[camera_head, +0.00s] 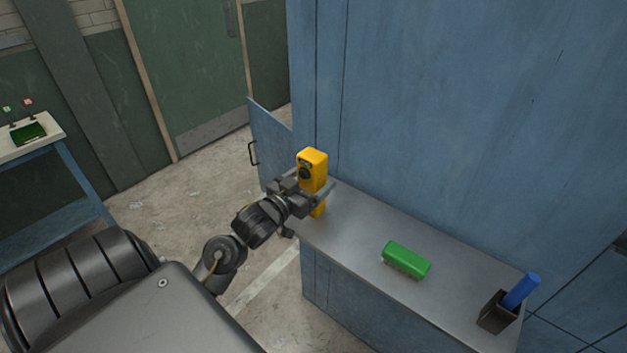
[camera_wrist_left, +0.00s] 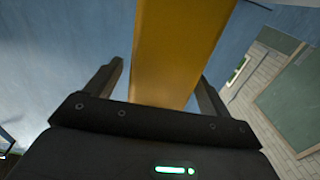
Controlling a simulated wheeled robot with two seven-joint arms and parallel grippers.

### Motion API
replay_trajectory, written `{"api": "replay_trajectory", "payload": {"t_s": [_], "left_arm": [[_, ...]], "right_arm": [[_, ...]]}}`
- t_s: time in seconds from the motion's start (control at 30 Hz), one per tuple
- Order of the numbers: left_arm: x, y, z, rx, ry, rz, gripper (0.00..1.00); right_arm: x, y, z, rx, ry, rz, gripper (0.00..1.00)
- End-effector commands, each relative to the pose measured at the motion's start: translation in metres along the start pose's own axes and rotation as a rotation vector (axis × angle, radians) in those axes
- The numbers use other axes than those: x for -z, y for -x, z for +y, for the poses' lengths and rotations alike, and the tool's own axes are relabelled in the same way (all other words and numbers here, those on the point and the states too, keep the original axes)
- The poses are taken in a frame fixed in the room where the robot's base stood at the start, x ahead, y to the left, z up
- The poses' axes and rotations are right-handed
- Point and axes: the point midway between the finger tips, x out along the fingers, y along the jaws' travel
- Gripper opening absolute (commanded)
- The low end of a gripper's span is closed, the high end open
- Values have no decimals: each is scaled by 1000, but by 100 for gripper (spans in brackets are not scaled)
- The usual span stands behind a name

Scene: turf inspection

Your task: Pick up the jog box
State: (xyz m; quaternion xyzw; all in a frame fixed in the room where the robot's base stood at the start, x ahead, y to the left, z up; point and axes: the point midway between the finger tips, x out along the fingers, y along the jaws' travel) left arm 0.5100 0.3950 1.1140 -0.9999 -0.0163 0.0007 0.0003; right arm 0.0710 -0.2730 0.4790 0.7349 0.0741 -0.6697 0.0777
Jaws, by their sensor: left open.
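The jog box is most likely the yellow box (camera_head: 314,165) with a dark round knob, standing upright at the far left end of the grey shelf (camera_head: 359,251). My left gripper (camera_head: 322,194) is at the yellow box, with its fingers open on either side of it. In the left wrist view the yellow box (camera_wrist_left: 180,50) rises between the two fingers (camera_wrist_left: 158,88), with a visible gap at the left finger; the right finger is partly behind the box. The gripper hides part of the box's middle in the head view. My right gripper is not in view.
A green block (camera_head: 406,260) lies mid-shelf. A dark holder (camera_head: 497,313) with a blue cylinder (camera_head: 521,290) stands at the right end. A tall blue cabinet wall (camera_head: 460,110) rises behind the shelf. A blue door with a handle (camera_head: 268,140) stands ajar behind the gripper.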

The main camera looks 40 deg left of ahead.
Motion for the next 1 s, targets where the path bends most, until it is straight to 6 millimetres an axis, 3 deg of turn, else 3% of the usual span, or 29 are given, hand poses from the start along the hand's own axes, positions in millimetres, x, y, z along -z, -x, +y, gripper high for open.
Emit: {"api": "replay_trajectory", "payload": {"t_s": [0.3,0.77,1.0], "left_arm": [[-1,-7,0,1,1,0,82],[-1,-7,0,0,1,0,23],[1,-7,0,0,0,3,22]], "right_arm": [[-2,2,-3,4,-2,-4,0],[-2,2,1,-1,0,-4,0],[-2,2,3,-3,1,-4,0]]}}
